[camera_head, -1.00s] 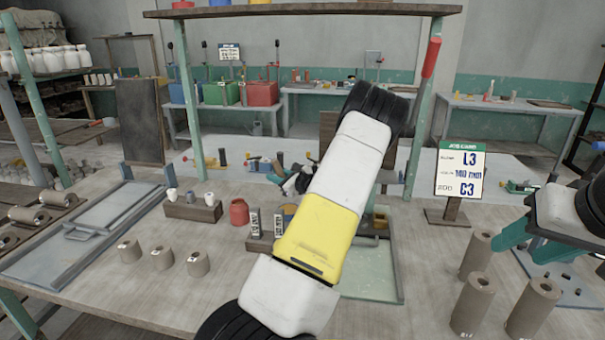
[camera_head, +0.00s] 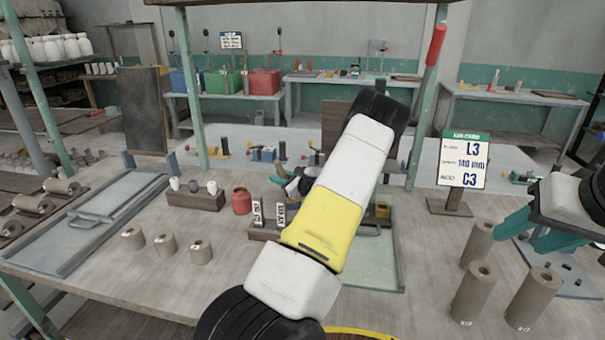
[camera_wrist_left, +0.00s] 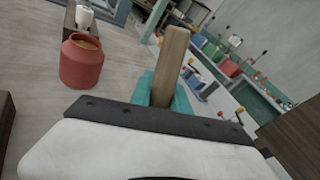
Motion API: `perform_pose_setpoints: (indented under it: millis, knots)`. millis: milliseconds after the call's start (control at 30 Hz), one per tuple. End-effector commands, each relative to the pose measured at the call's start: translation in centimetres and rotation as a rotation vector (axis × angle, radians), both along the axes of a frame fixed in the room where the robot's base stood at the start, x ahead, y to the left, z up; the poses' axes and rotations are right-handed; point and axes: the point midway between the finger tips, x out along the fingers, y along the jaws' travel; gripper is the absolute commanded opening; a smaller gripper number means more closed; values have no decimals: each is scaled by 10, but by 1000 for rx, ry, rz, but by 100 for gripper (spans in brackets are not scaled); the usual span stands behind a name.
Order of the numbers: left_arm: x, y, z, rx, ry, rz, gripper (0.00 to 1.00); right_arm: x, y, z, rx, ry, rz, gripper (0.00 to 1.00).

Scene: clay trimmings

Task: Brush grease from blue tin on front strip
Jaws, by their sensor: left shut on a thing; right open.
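My left gripper (camera_wrist_left: 172,92) is shut on a wooden handle (camera_wrist_left: 173,60), which stands up between its teal fingers in the left wrist view. The handle's far end is hidden, so I cannot see any bristles. In the head view my own left arm covers the middle of the table and most of this gripper. My right gripper (camera_head: 522,236) is open and empty above the right part of the table. I cannot make out a blue tin or identify the front strip; the arm may hide them.
A red jar (camera_head: 241,201) stands left of my left arm; it also shows in the left wrist view (camera_wrist_left: 82,64). Beside it are a wooden block with small cups (camera_head: 196,202) and labelled upright pieces (camera_head: 258,214). Clay cylinders (camera_head: 473,293) and a sign (camera_head: 463,163) stand at right.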

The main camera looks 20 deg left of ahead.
Motion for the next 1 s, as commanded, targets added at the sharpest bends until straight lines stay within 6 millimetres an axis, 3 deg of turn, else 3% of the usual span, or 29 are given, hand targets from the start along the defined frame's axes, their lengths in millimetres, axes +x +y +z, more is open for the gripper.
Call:
perform_pose_setpoints:
  millis: [1000]
  knots:
    - [0, 0, -8, 0, 1, 0, 0, 0, 0, 0, 0, 0, 0, 48]
